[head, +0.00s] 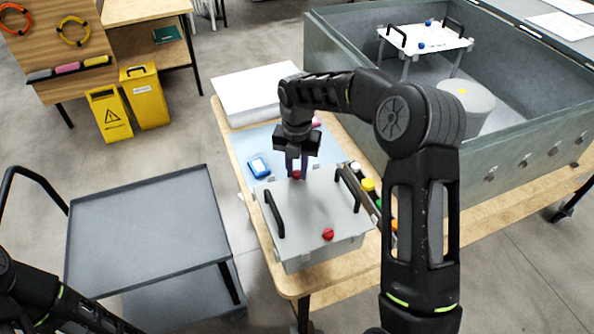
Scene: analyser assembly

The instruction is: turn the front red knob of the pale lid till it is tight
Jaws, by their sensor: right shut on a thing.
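The pale lid (312,205) lies on a grey box on the wooden table and has a black handle on each side. One red knob (328,234) stands free near the lid's closer edge. The other red knob (297,174) is near the lid's farther edge. My right gripper (297,170) points down from above and is shut on this farther knob, whose top is partly hidden by the fingers. How tight either knob is cannot be seen. My left arm shows only at the bottom left, and its gripper is out of view.
A blue device (259,166) and a white box (256,93) lie beyond the lid. Several coloured caps (368,184) line its right side. A large grey metal housing (345,75) stands at the back right. A grey cart (147,228) stands left, across a floor gap.

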